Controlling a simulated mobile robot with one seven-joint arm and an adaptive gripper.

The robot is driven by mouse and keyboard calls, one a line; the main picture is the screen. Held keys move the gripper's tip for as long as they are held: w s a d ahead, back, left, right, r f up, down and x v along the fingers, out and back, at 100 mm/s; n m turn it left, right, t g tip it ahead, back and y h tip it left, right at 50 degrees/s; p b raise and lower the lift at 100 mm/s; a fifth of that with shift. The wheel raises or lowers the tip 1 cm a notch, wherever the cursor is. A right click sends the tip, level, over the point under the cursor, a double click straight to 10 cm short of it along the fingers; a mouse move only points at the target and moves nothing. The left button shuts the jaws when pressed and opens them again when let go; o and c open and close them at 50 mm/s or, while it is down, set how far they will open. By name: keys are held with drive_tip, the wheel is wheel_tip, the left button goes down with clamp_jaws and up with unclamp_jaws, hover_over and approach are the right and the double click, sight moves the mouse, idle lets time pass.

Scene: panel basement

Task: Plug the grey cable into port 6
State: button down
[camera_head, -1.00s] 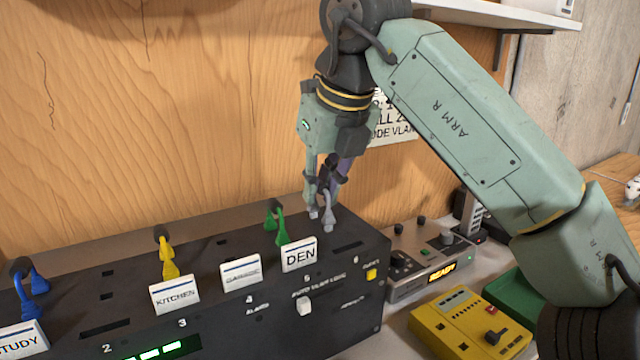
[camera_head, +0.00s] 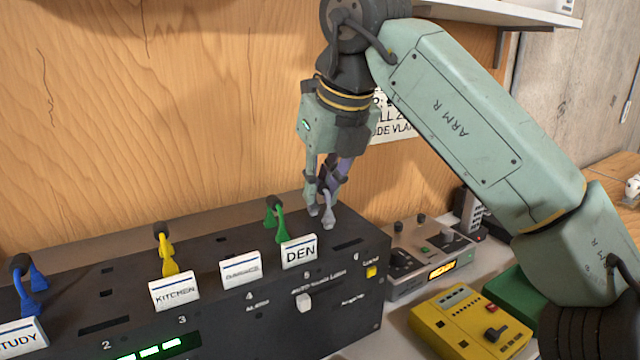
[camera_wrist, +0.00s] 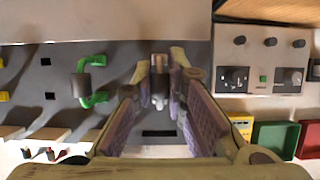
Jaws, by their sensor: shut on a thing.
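The grey cable (camera_head: 328,216) is a short patch lead with light grey plug ends. It stands at the right end of the black panel (camera_head: 225,285), in the column marked 6. My gripper (camera_head: 321,194) points down and is shut on the cable's upper part. The plug ends hang below the fingertips at the panel top. In the wrist view the cable (camera_wrist: 159,92) shows between my fingers, in front of the grey panel top. Its ends and the holes under them are mostly hidden, so I cannot tell how deep they sit.
A green cable (camera_head: 280,226) stands just left of my gripper behind the DEN label (camera_head: 299,254). Yellow (camera_head: 169,258) and blue (camera_head: 33,296) cables are further left. A grey control box (camera_head: 425,262) and a yellow device (camera_head: 470,325) lie to the right.

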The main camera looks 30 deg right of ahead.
drive_tip(key=shift+f, duration=0.2)
idle(0.4)
drive_tip(key=c, duration=1.5)
unclamp_jaws()
drive_tip(key=shift+c, duration=0.2)
drive_tip(key=shift+o, duration=0.5)
drive_tip(key=o, duration=0.3)
